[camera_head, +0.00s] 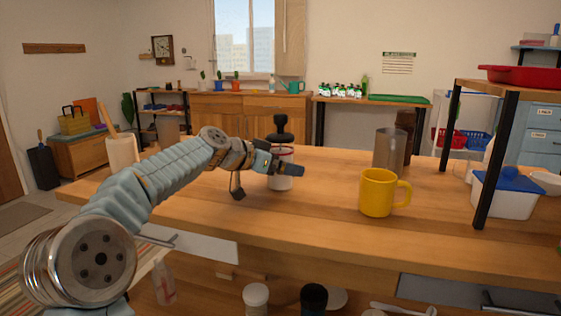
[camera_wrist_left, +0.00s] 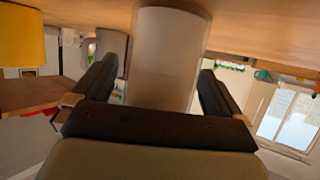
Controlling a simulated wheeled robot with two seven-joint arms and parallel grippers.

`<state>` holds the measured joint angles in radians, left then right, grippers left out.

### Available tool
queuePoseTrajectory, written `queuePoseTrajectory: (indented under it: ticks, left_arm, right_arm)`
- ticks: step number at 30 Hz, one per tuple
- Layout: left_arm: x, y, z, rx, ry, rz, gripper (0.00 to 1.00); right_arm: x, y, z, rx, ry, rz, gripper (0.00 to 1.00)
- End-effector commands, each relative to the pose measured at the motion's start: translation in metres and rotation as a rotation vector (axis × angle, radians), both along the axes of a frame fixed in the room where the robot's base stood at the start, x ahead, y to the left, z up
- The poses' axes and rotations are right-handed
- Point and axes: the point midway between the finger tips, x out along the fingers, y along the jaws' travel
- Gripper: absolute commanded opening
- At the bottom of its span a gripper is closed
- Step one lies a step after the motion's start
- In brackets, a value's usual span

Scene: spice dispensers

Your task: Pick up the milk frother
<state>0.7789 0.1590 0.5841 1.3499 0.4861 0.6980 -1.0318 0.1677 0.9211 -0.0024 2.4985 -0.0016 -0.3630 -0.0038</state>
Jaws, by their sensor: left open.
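The milk frother appears to be the pale cylinder with a red band (camera_head: 284,156) and a black knob on top, upright on the wooden table in the head view. In the left wrist view, which is upside down, its pale body (camera_wrist_left: 163,60) stands between the two fingers. My left gripper (camera_head: 264,180) is open around it, one finger on each side. A gap shows beside the body in the wrist view; contact cannot be told. My gripper also shows in the wrist view (camera_wrist_left: 157,75). My right gripper is not in view.
A yellow mug (camera_head: 377,193) stands to the right, with a metal cup (camera_head: 389,150) behind it. A black-legged shelf (camera_head: 497,150) and a white tub with a blue lid (camera_head: 505,196) are at the right. The table between frother and mug is clear.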

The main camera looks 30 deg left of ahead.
Motion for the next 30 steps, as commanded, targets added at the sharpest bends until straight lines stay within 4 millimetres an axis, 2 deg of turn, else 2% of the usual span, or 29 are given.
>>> queuePoseTrajectory:
  ticks: [1,2,14,25,30]
  left_arm:
    - [0.000,0.000,0.000,0.000,0.000,0.000,1.00]
    - [0.000,0.000,0.000,0.000,0.000,0.000,0.95]
    - [0.000,0.000,0.000,0.000,0.000,0.000,0.34]
    - [-0.001,0.000,0.003,0.001,-0.001,0.001,0.33]
    - [0.000,0.000,0.011,0.002,-0.003,0.000,0.33]
  right_arm:
    - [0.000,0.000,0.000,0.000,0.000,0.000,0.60]
    - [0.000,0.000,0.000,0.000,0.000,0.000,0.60]
    - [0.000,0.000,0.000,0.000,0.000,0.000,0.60]
    - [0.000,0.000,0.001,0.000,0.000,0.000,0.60]
    - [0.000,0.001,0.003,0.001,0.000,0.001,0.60]
